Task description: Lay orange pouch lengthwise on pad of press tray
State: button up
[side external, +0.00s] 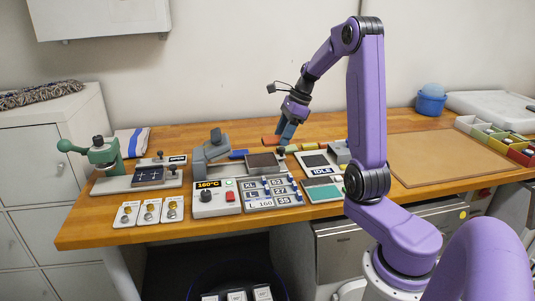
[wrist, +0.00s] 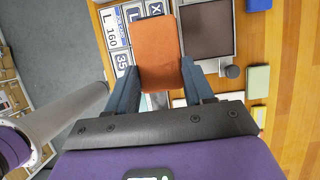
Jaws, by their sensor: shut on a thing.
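My gripper (side external: 281,136) is shut on the orange pouch (side external: 270,139) and holds it above the table. In the wrist view, the orange pouch (wrist: 160,50) sticks out beyond the two blue-grey fingers (wrist: 158,80), which grip its sides near one end. A tray with a dark brown pad (side external: 262,161) stands by the grey press (side external: 208,152). The pad (wrist: 207,28) is bare where it shows in the wrist view, just right of the pouch. The pouch is apart from the pad and hides part of the number plates.
A control box reading 160°C (side external: 214,198) and a rack of size plates (side external: 270,192) stand in front of the press. A green lever press (side external: 104,153) is at left, an IDLE unit (side external: 320,166) at right. A tan mat (side external: 450,158) lies clear farther right.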

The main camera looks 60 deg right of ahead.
jog(key=w+d+f, duration=0.2)
jog(key=w, duration=0.2)
send_over(265, 161)
jog(key=d, duration=0.1)
jog(key=f, duration=0.3)
jog(key=s+f, duration=0.1)
jog(key=f, duration=0.1)
jog(key=shift+f, duration=0.35)
jog(key=shift+w+d+f, duration=0.1)
jog(key=shift+w+f, duration=0.05)
jog(key=shift+f, duration=1.45)
jog(key=shift+f, duration=0.2)
jog(key=o, duration=1.1)
jog(key=shift+r, duration=0.1)
